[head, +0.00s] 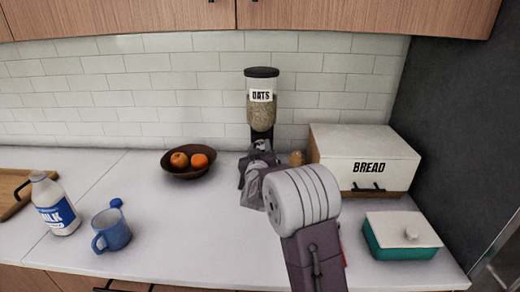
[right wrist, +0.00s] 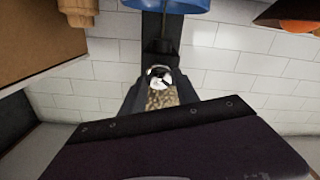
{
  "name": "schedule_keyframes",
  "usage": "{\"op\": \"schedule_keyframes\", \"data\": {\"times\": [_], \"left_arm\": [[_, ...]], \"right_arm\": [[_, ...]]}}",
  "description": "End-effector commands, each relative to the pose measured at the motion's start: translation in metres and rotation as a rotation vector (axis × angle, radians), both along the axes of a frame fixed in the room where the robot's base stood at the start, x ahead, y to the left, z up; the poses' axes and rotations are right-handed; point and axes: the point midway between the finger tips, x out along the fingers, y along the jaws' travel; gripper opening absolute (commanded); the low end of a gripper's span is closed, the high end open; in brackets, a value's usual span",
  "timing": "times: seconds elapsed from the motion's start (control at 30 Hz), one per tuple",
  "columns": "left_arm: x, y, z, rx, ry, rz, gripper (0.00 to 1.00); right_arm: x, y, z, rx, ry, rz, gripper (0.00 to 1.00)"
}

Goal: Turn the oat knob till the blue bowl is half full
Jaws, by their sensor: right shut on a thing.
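The oat dispenser (head: 260,112) stands against the tiled wall, a clear hopper of oats with a black lid and an "OATS" label. My right gripper (head: 259,165) is at its lower front, shut on the knob, which the gripper and wrist mostly hide. In the right wrist view, a round pale metallic part and oats (right wrist: 160,99) show in the dark dispenser body beyond my gripper. The blue bowl (right wrist: 168,5) shows only as an edge at the top of that view; its inside and fill level are out of sight. In the head view my right arm hides it. My left gripper is not in view.
A brown bowl (head: 187,173) with two orange fruits stands left of the dispenser. The bread box (head: 365,158), a small wooden item (head: 297,158) and a green lidded dish (head: 401,239) stand right. A blue mug (head: 112,232) and milk bottle (head: 55,208) stand left. The counter's middle left is clear.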

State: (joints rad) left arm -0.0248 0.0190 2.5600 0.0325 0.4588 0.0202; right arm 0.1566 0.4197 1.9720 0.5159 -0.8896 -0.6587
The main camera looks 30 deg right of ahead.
Motion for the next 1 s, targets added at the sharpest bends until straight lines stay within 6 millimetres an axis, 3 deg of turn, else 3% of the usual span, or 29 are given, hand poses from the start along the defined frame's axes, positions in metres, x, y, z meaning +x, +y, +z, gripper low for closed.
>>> {"op": "schedule_keyframes", "data": {"times": [1.0], "left_arm": [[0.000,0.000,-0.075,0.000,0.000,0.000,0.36]], "right_arm": [[-0.002,-0.003,-0.003,0.709,-0.437,0.000,0.00]]}}
